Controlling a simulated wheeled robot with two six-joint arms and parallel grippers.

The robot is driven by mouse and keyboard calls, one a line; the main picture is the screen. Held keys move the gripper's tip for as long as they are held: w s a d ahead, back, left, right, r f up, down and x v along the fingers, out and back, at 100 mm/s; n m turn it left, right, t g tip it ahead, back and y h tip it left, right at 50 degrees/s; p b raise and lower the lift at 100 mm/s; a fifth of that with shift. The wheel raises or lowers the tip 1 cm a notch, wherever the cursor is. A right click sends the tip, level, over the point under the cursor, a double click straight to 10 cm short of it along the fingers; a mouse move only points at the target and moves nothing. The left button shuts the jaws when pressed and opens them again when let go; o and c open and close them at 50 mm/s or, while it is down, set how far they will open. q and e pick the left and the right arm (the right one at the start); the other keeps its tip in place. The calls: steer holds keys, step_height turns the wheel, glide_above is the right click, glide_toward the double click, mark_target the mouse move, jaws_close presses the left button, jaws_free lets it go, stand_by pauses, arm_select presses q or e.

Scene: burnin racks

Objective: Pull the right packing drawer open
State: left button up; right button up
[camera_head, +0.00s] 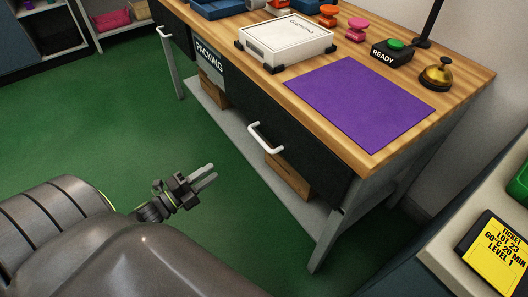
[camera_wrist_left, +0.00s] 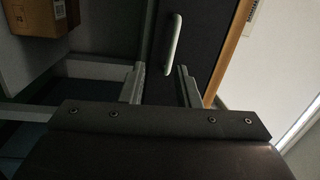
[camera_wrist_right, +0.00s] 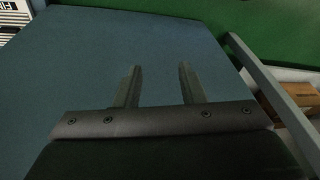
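The right packing drawer (camera_head: 315,155) is a dark front under the wooden table top, and it looks shut. Its white bar handle (camera_head: 265,138) sticks out from the front. My left gripper (camera_head: 213,171) is open and empty, apart from the handle, to its lower left in the head view. In the left wrist view the handle (camera_wrist_left: 172,42) lies beyond the two spread fingers (camera_wrist_left: 160,80), towards the right one, on the dark drawer front (camera_wrist_left: 205,30). My right gripper (camera_wrist_right: 159,80) shows only in its own wrist view, open and empty over a blue-grey surface.
The packing table (camera_head: 470,85) bears a purple mat (camera_head: 360,100), a white box (camera_head: 288,40), a READY button box (camera_head: 391,52) and a bell (camera_head: 437,75). A lower shelf (camera_head: 240,140) holds cardboard boxes (camera_head: 288,178). Green floor (camera_head: 90,130) is clear at left.

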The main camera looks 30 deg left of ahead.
mark_target(260, 139)
arm_select(q)
steer(key=w+d+r, duration=0.1)
steer(key=w+d, duration=0.1)
steer(key=w, duration=0.3)
steer(key=w+d+r+m+h, duration=0.1)
steer(key=w+d+r, duration=0.1)
steer(key=w, duration=0.3)
steer(key=w+d+r+m+h, duration=0.1)
steer(key=w+d+r, duration=0.1)
steer(key=w, duration=0.3)
steer(key=shift+w+d+b, duration=0.25)
steer(key=shift+d+b, duration=0.1)
steer(key=shift+d, duration=0.55)
arm_select(e)
steer(key=shift+s+a+r, duration=0.2)
steer(key=shift+a+r, duration=0.05)
steer(key=shift+r, duration=0.35)
arm_select(q)
steer(key=shift+c, duration=0.2)
arm_select(e)
steer(key=shift+w, duration=0.15)
arm_select(q)
jaws_close()
arm_select(e)
steer(key=shift+w+r, duration=0.15)
